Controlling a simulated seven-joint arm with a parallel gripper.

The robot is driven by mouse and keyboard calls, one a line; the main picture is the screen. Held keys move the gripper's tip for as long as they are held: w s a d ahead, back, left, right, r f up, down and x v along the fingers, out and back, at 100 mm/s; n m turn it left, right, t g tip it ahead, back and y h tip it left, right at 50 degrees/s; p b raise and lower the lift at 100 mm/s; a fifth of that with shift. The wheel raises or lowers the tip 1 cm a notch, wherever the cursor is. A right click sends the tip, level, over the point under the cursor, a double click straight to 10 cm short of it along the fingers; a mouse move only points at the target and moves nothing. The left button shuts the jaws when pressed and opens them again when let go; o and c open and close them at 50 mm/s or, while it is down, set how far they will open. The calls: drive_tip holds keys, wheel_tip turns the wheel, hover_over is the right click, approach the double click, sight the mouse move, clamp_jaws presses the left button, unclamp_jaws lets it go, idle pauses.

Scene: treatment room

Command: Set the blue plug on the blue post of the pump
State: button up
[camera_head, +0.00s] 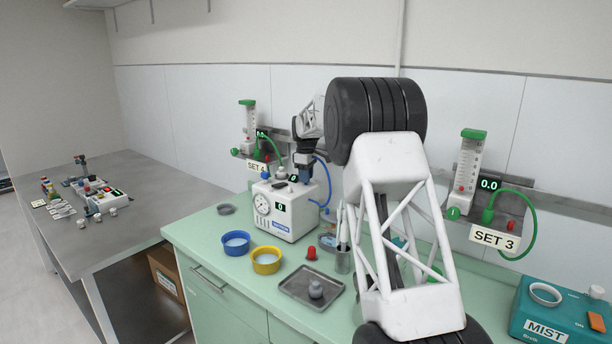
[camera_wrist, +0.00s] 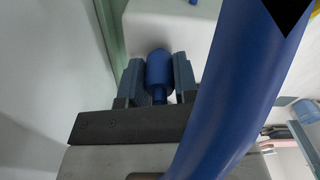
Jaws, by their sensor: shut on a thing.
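The white pump (camera_head: 287,212) with a round gauge stands on the green counter in the head view. A blue knob-like part (camera_head: 265,174) shows on its top left; I cannot tell whether it is the blue post. My gripper (camera_head: 304,177) is over the pump's right rear part. In the wrist view my gripper (camera_wrist: 157,80) is shut on the blue plug (camera_wrist: 158,68), which sits between the two fingers. The blue hose (camera_wrist: 235,80) crosses the right of that view. A white surface lies beyond the plug. Whether the plug touches a post is hidden.
A blue-rimmed bowl (camera_head: 236,243), a yellow-rimmed bowl (camera_head: 266,260) and a metal tray (camera_head: 298,293) stand before the pump. A red cap (camera_head: 311,253) and a metal cup (camera_head: 343,262) are to its right. A flowmeter (camera_head: 248,122) hangs on the wall behind.

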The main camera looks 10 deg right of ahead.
drive_tip(key=shift+f, duration=0.55)
idle(0.9)
drive_tip(key=o, duration=1)
drive_tip(key=shift+r, duration=0.15)
drive_tip(key=shift+r, duration=3.35)
